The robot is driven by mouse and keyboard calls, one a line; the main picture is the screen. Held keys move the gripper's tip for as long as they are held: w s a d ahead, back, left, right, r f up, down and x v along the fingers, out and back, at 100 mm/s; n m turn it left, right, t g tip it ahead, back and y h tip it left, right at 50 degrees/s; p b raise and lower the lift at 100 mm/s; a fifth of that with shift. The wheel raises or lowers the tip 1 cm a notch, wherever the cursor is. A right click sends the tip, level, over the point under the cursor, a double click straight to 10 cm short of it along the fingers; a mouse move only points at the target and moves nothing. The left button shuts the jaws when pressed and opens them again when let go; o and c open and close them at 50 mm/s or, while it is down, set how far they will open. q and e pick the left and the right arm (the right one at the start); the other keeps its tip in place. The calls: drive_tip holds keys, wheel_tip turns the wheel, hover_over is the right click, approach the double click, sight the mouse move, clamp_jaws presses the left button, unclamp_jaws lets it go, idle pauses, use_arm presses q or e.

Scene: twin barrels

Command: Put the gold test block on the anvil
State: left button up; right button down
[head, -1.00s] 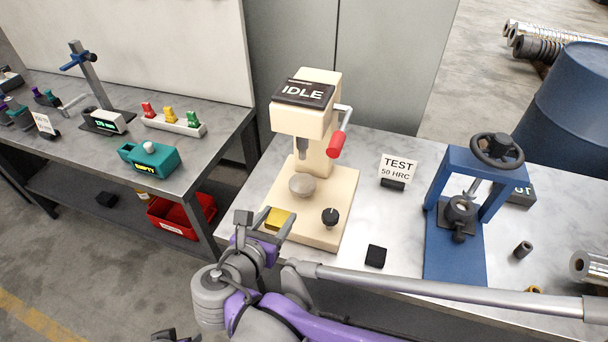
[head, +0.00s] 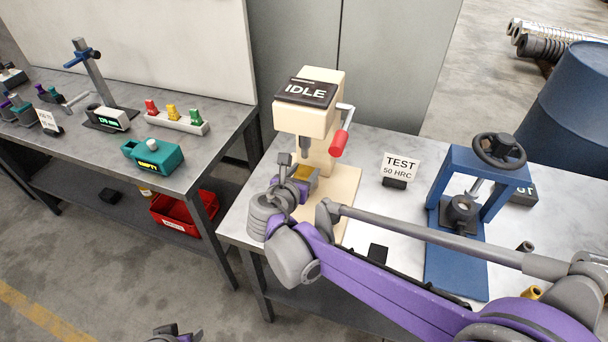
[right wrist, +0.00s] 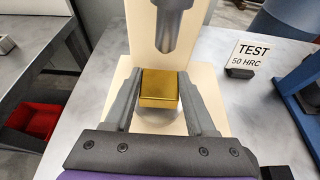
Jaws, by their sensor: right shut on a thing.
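The gold test block (head: 304,172) is held between the fingers of my right gripper (head: 299,174). In the right wrist view the gold block (right wrist: 160,88) sits between both fingers, in front of and below the tester's grey indenter (right wrist: 178,30). The cream hardness tester (head: 322,120) reads IDLE. The round grey anvil is hidden behind the gripper and block in the head view, so I cannot tell whether the block touches it. My left gripper (head: 172,333) shows only in part at the bottom edge; its jaws are unclear.
A red-handled lever (head: 340,143) sticks out at the tester's right. A TEST 50 HRC sign (head: 400,167), a black block (head: 378,252) and a blue press (head: 456,250) stand on the bench. A teal EMPTY box (head: 153,156) is on the left table.

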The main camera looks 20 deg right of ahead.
drive_tip(key=shift+f, duration=0.55)
drive_tip(key=shift+f, duration=0.15)
drive_tip(key=shift+c, duration=1.1)
unclamp_jaws()
drive_tip(key=shift+s+a+r, duration=0.15)
drive_tip(key=shift+s+r, duration=0.05)
drive_tip(key=shift+r, duration=0.05)
drive_tip(key=v, duration=1.1)
drive_tip(key=shift+s+a, duration=0.2)
drive_tip(key=shift+s, duration=0.05)
